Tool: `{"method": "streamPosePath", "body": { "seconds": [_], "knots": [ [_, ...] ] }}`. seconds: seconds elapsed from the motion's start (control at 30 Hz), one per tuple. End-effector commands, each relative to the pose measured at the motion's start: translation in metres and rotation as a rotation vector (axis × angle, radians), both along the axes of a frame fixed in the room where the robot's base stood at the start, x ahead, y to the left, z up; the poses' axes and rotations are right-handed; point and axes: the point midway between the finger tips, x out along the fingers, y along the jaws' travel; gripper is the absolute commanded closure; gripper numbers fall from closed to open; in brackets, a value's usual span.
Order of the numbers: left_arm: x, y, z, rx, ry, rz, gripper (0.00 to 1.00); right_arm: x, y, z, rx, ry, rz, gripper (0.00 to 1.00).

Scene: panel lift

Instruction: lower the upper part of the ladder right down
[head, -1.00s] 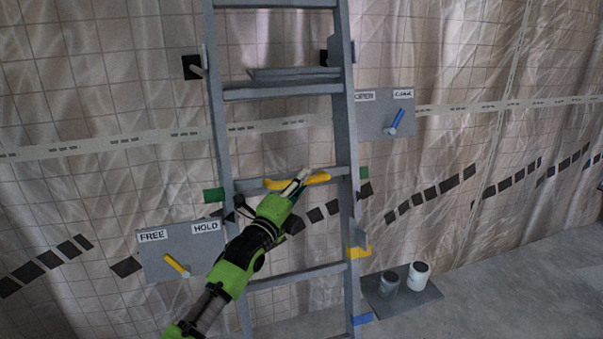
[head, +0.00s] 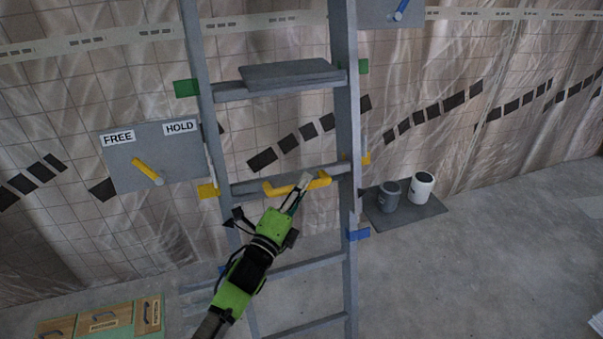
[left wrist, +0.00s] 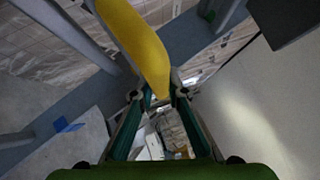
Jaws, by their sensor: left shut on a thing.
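The grey ladder (head: 346,130) stands against the sheeted wall. A yellow handle (head: 280,189) is on one rung of its upper part and shows large in the left wrist view (left wrist: 136,40). My left gripper (head: 300,190) is shut on this handle, which sits about level with the yellow marks (head: 208,190). The green marks (head: 186,88) are higher, and a blue mark (head: 358,234) is lower on the right. A grey panel (head: 185,165) labelled FREE and HOLD carries a yellow lever (head: 147,170), slanting down to the right. My right gripper is not in view.
A flat grey board (head: 290,75) lies on a rung above the handle. Two pots (head: 422,187) stand on a dark mat (head: 425,211) right of the ladder. Wooden drawers (head: 104,320) are at bottom left. Another grey panel with a blue lever (head: 401,10) is cut off at the top.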

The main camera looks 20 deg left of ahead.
Motion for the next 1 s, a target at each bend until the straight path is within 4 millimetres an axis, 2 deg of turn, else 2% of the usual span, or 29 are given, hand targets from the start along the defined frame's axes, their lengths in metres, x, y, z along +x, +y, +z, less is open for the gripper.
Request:
{"method": "streamPosePath", "body": {
  "seconds": [0.03,0.1,0.5,0.53,0.6,1.0],
  "knots": [
    [-0.0014,-0.0008,-0.0103,0.002,0.009,0.001,1.00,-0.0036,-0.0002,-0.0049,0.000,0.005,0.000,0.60],
    [-0.0021,-0.0012,-0.0120,0.002,0.008,0.001,1.00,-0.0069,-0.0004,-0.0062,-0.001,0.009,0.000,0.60],
    [-0.0025,-0.0011,-0.0097,0.001,0.002,0.002,1.00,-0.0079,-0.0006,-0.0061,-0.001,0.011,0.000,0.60],
    [-0.0024,-0.0009,-0.0094,0.001,0.002,0.002,0.81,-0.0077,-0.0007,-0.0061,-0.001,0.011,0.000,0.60],
    [-0.0023,-0.0009,-0.0088,0.001,0.001,0.001,0.68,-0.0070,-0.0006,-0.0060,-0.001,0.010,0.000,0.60],
    [-0.0071,0.0002,-0.0092,0.001,-0.001,0.001,0.68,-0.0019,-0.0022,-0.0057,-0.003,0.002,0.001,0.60]
  ]
}}
